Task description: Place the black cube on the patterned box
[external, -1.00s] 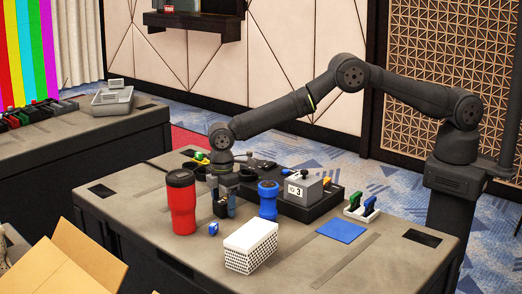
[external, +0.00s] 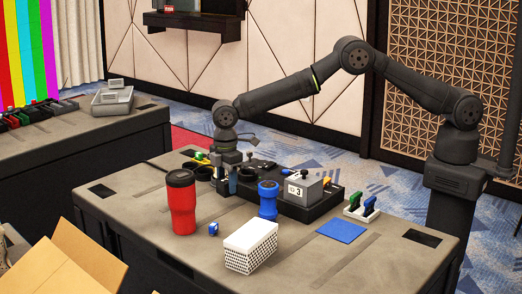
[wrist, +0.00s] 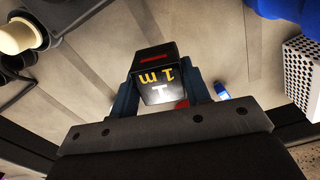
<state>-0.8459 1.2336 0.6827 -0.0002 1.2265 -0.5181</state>
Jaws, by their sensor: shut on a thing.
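The black cube (wrist: 153,76) shows in the wrist view with yellow lettering and a red stripe. My gripper (wrist: 163,92) is shut on it, one blue-grey finger on each side. In the external view my gripper (external: 230,178) is raised above the table, behind and right of the red tumbler; the cube is hard to make out there. The patterned box (external: 250,247), white with black speckled sides and a plain white top, stands at the table's front, in front of and apart from my gripper. It also shows at the right edge of the wrist view (wrist: 303,75). Its top is bare.
A red tumbler (external: 181,204) and a small blue object (external: 213,229) stand left of the box. A blue cup (external: 268,200) stands behind it, before a black tray with a grey block (external: 301,188). A blue mat (external: 341,230) lies right.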

